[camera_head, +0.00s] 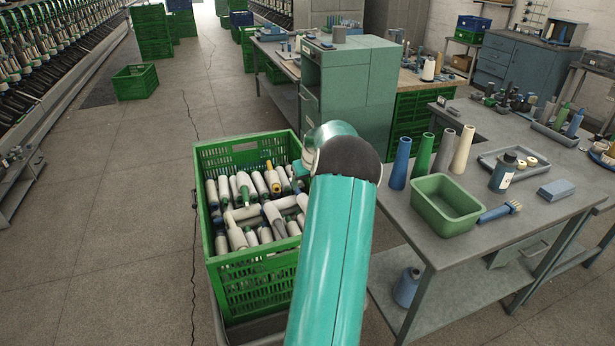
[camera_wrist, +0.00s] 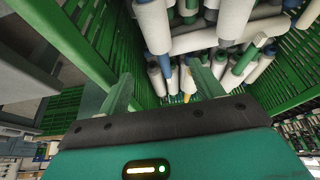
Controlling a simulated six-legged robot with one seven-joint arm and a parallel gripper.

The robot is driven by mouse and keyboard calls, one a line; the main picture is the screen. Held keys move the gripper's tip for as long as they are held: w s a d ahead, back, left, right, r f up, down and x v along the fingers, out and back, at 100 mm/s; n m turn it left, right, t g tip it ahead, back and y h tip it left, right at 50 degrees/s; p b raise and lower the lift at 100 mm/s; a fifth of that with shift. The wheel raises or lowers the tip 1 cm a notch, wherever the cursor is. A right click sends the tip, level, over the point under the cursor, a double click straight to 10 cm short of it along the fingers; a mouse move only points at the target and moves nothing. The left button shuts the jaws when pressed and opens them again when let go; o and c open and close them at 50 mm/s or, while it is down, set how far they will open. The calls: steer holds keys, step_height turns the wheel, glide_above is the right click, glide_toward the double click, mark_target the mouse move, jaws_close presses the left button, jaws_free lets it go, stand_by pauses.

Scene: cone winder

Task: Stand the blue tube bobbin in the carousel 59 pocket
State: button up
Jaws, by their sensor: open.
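A green crate (camera_head: 252,290) in the head view holds many white-wound bobbins on tubes of several colours. Several have blue tubes, including a blue tube bobbin (camera_wrist: 153,24) at the top of the wrist view; I cannot tell which one is meant. My gripper (camera_wrist: 162,72) is open, its two green fingers reaching into the crate above the bobbins. Some bobbins, with blue and yellow tube ends, show beyond and between the fingers; nothing is clearly held. In the head view my arm hides the gripper and the crate's right part. I cannot make out a carousel 59 pocket.
A grey workbench (camera_head: 478,222) stands to the right with a green bin (camera_head: 446,207), several upright tubes, a bottle (camera_head: 503,172) and a brush (camera_head: 500,212). A green-grey cabinet (camera_head: 345,92) is behind the crate. Open floor (camera_head: 110,215) lies to the left.

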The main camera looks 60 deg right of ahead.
mark_target(302, 194)
steer(key=x, duration=1)
steer(key=shift+w+f, duration=0.1)
steer(key=shift+f, duration=0.2)
steer(key=c, duration=1.1)
step_height(302, 194, up, 16)
stand_by(0.5)
stand_by(0.7)
